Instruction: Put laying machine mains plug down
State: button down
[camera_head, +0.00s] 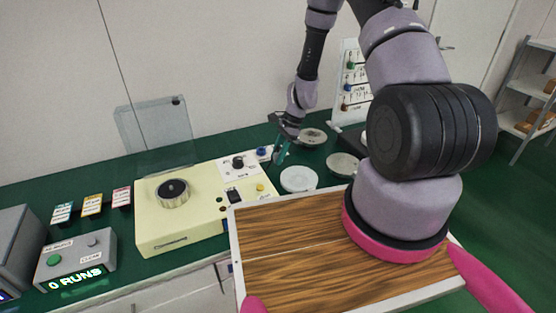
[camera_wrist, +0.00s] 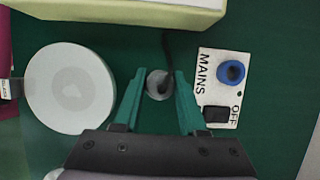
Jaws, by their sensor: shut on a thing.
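My gripper (camera_head: 279,154) is low over the green bench, behind the white disc in the head view. In the wrist view its teal fingers (camera_wrist: 161,85) are on either side of a small round grey plug (camera_wrist: 157,78), shut on it. A dark cable (camera_wrist: 167,47) runs from the plug towards the cream machine (camera_wrist: 130,8). The mains panel (camera_wrist: 217,102), with a blue round socket (camera_wrist: 231,72) and black switch marked OFF, lies right of the fingers, apart from the plug. I cannot tell whether the plug touches the bench.
A white disc (camera_head: 298,180) lies close by, left of the fingers in the wrist view (camera_wrist: 68,90). Grey discs (camera_head: 342,164) lie further right. The cream machine (camera_head: 160,225) stands left. A wooden-topped tray (camera_head: 290,245) is in front. Green bench shows between these.

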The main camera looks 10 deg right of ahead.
jog(key=shift+f, duration=1)
jog(key=shift+c, duration=2.3)
grip_release()
jog(key=shift+f, duration=0.15)
